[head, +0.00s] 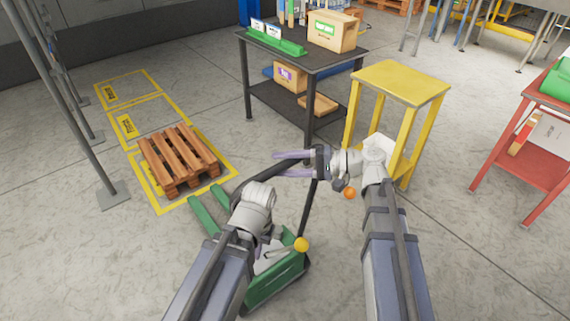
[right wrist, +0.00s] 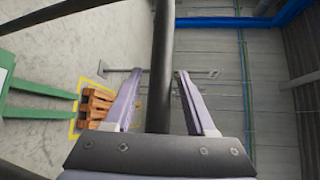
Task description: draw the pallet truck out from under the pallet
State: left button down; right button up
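The wooden pallet (head: 178,158) lies in a yellow floor frame, left of centre. The green pallet truck (head: 277,287) stands nearer to me. Its forks (head: 204,215) point at the pallet and their ends show at the pallet's near edge; I see no clear overlap. The truck's black handle (head: 308,205) rises between my arms. My right gripper (head: 277,164) is at the handle's top. In the right wrist view its spread fingers (right wrist: 160,105) stand either side of a black bar (right wrist: 161,60), with gaps. My left gripper is hidden behind its wrist, near the handle's left side.
A yellow stand (head: 402,82) is close beyond my right arm. A dark table (head: 300,57) with boxes stands behind it. A red table (head: 520,165) is at the right. A grey post foot (head: 113,194) stands left of the pallet. Floor at lower right is open.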

jog(key=shift+o, duration=0.3)
pick_arm(q)
jog(key=shift+r+p, duration=0.5)
jog(key=shift+p, duration=0.05)
pick_arm(e)
jog(key=shift+s+d+r, duration=0.15)
jog(key=shift+s+d, duration=0.05)
jog(key=shift+d, duration=1.05)
jog(key=shift+s+d+r, duration=0.2)
jog(key=shift+d, duration=1.1)
jog(key=shift+s+d+r, duration=0.15)
jog(key=shift+s+d, duration=0.05)
jog(key=shift+d, duration=1.05)
